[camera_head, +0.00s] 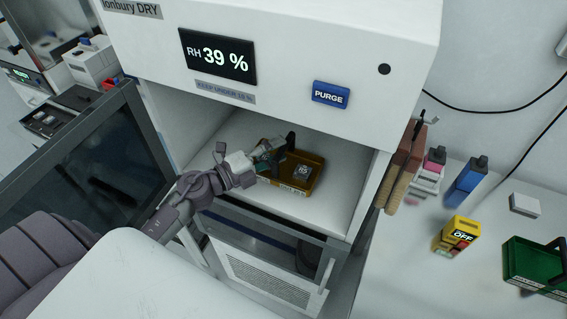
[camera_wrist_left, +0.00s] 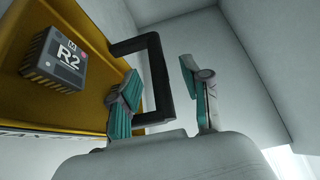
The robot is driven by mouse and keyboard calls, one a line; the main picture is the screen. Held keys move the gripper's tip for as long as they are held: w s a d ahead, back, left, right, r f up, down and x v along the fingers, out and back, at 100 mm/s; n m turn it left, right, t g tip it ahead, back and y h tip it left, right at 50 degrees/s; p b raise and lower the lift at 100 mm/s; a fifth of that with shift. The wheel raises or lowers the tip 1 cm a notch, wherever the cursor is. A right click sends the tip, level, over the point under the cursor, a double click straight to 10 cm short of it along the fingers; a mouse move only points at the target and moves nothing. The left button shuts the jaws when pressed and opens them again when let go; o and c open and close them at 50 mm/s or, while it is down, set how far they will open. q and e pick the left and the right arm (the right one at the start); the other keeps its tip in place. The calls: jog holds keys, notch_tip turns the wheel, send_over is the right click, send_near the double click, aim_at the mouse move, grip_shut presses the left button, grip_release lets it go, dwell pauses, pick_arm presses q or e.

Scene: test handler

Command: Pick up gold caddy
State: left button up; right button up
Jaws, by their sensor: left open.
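The gold caddy (camera_head: 318,174) sits on the floor of the open cabinet compartment. It holds a dark grey block (camera_head: 302,173) marked R2. In the left wrist view the caddy (camera_wrist_left: 60,105) fills the left side, with the block (camera_wrist_left: 55,58) in it. Its black handle (camera_wrist_left: 152,48) stands at the caddy's right edge. My left gripper (camera_head: 272,154) reaches into the compartment at the caddy's handle side. In the wrist view its teal-padded fingers (camera_wrist_left: 165,95) are apart, with a handle bar appearing between them. Contact with the handle cannot be told. My right gripper is not in view.
The white cabinet (camera_head: 285,30) shows RH 39 % and a blue PURGE button (camera_head: 331,95). Its dark glass door (camera_head: 95,160) stands open at left. Compartment walls are close around my gripper. At right are brushes (camera_head: 402,165), bottles, a yellow box (camera_head: 457,236) and a green caddy (camera_head: 530,262).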

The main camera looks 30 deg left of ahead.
pick_arm(q)
jog(key=x, duration=0.2)
jog(key=shift+w+d+f, duration=0.1)
jog(key=shift+w, duration=0.25)
jog(key=shift+s, duration=0.15)
jog(key=shift+c, duration=1.1)
grip_shut()
